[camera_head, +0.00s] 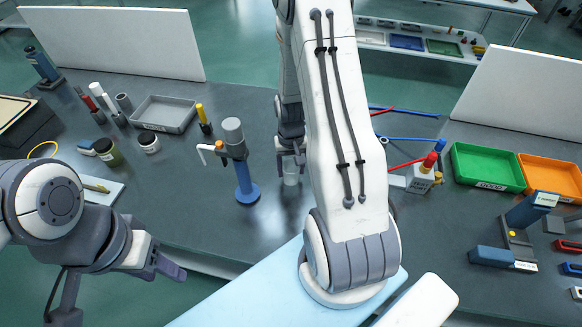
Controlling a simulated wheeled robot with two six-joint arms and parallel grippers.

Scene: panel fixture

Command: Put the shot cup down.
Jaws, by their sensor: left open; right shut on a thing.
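The shot cup (291,176) is small and clear-grey and shows at the middle of the table, just right of a blue stand. My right gripper (289,160) comes down from above and is shut on the cup. The cup's base is at or close to the dark tabletop; I cannot tell whether it touches. My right arm's large white link hides the area to the right of the cup. My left gripper (168,270) is open and empty at the lower left, in front of the table's front edge.
A blue stand with a grey top (246,178) is close left of the cup. A grey tray (165,114), jars and tubes stand at the left. Green (487,167) and orange (551,178) bins are at the right.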

